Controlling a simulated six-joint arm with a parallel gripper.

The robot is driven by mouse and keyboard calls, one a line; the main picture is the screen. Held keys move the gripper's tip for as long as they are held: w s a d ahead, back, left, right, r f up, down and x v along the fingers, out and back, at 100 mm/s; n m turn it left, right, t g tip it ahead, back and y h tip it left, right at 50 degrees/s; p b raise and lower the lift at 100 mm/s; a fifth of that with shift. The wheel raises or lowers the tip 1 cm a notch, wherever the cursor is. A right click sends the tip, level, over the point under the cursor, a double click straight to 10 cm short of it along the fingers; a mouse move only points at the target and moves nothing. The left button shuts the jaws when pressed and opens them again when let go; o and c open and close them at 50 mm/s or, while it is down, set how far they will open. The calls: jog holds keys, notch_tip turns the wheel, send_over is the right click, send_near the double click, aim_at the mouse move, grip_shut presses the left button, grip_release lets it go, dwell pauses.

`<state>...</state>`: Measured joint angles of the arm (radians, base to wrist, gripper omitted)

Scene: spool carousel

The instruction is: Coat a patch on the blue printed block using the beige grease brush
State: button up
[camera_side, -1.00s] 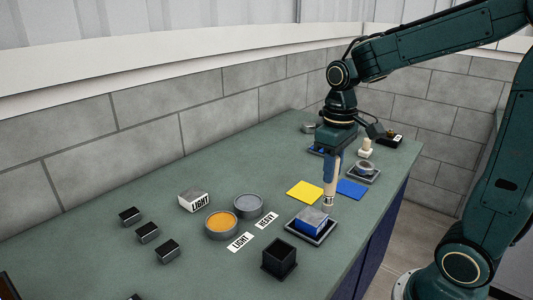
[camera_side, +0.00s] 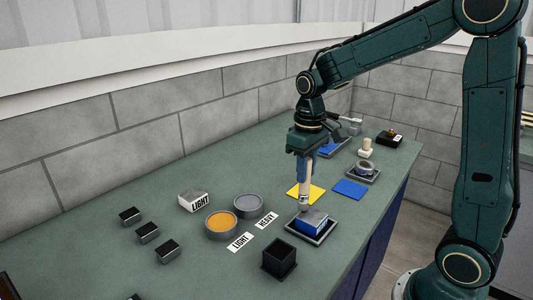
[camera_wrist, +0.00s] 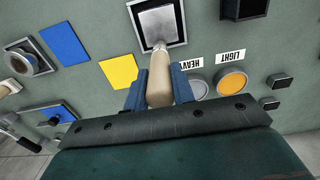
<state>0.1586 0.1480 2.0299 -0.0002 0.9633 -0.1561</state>
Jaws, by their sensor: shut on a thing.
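My gripper (camera_side: 303,168) is shut on the beige grease brush (camera_side: 306,187), which points down. In the wrist view the brush handle (camera_wrist: 160,85) sits between the two blue fingers, with its tip at the near edge of the block's tray. The blue printed block (camera_side: 310,226) has a grey top and sits in a dark square tray (camera_side: 320,238). In the wrist view its grey top (camera_wrist: 158,21) shows just beyond the tip. The tip is at the block's far-left edge in the side view; I cannot tell whether it touches.
An orange-filled tin (camera_side: 221,222) and a grey-filled tin (camera_side: 248,205) stand left of the block, near LIGHT (camera_side: 240,242) and HEAVY (camera_side: 266,221) labels. A black open box (camera_side: 279,260) stands in front. Yellow (camera_side: 312,192) and blue (camera_side: 350,189) squares lie flat behind.

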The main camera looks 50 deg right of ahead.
jog(key=s+a, duration=0.1)
jog(key=s, duration=0.6)
jog(key=shift+w+a, duration=0.1)
jog(key=shift+w, duration=3.35)
jog(key=shift+s, duration=3)
notch_tip(320, 180, up, 8)
jog(key=shift+s, duration=0.3)
jog(key=shift+r, duration=0.1)
